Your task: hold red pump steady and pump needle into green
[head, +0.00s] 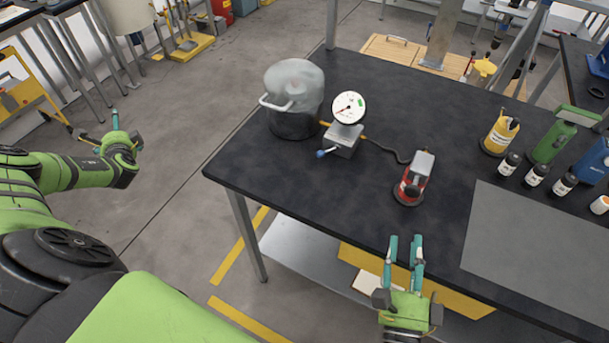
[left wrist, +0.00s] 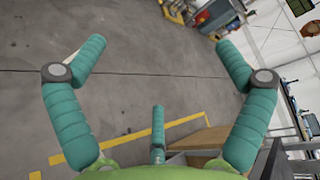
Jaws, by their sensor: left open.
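The red pump (head: 411,188) stands upright on the dark table, with a grey top block. A hose links it to a grey gauge box. The white round dial (head: 348,107) on this box has a small green zone on its right side; its needle seems to lie outside the green, toward the lower left. My right gripper (head: 406,242) is open and empty at the table's front edge, below the pump in the picture and apart from it. My left gripper (head: 117,122) is out over the floor, left of the table; the left wrist view shows its fingers (left wrist: 160,55) spread and empty.
A pot with a clear upper part (head: 294,100) stands left of the gauge. Several small dark bottles (head: 535,177) and yellow, green and blue containers stand at the right. A grey mat (head: 540,245) covers the front right. The table's front left is clear.

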